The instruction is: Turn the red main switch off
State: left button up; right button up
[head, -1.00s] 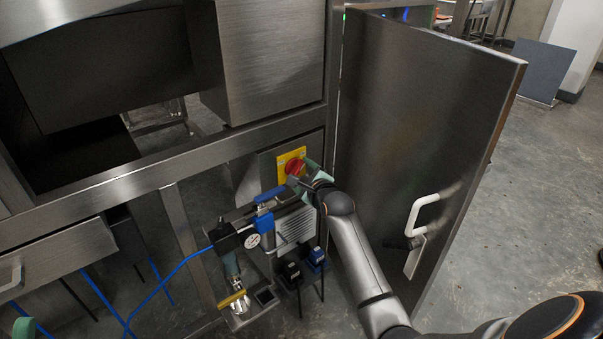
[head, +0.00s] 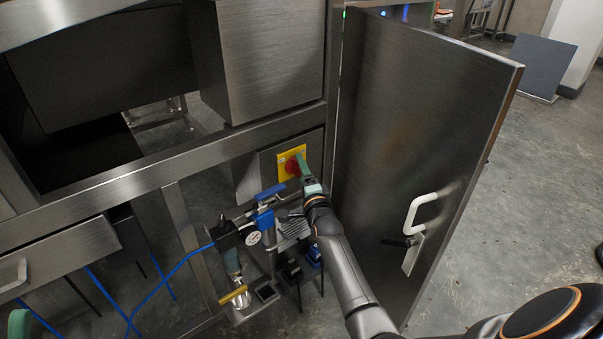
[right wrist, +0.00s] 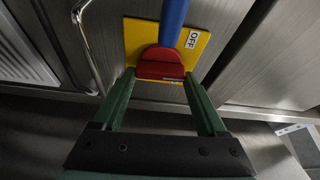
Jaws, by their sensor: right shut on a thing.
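The red main switch (head: 291,167) sits on a yellow plate (head: 281,177) on a steel panel under the frame. In the right wrist view the red switch (right wrist: 162,66) lies between the two green fingers of my right gripper (right wrist: 157,78), which is shut on it. The yellow plate (right wrist: 137,38) bears an OFF label (right wrist: 193,40) at its right. In the head view my right gripper (head: 302,166) partly hides the switch. A green tip at the lower left edge looks like part of my left gripper (head: 19,323); its jaws cannot be made out.
An open steel door (head: 420,130) stands close on the right of my right arm. Blue hoses run at lower left.

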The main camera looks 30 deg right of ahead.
jog(key=shift+f+n+t+y+b, duration=0.15)
jog(key=shift+n+t+b, duration=0.45)
jog(key=shift+n, duration=0.85)
jog(key=shift+r+n+t+y+b, duration=0.1)
jog(key=shift+n+t+y+b, duration=0.3)
jog(key=shift+n, duration=1)
jog(key=shift+f+n+t+y+b, duration=0.1)
jog(key=shift+n+t+b, duration=0.6)
jog(key=shift+n, duration=1.05)
jog(key=o, duration=1.3)
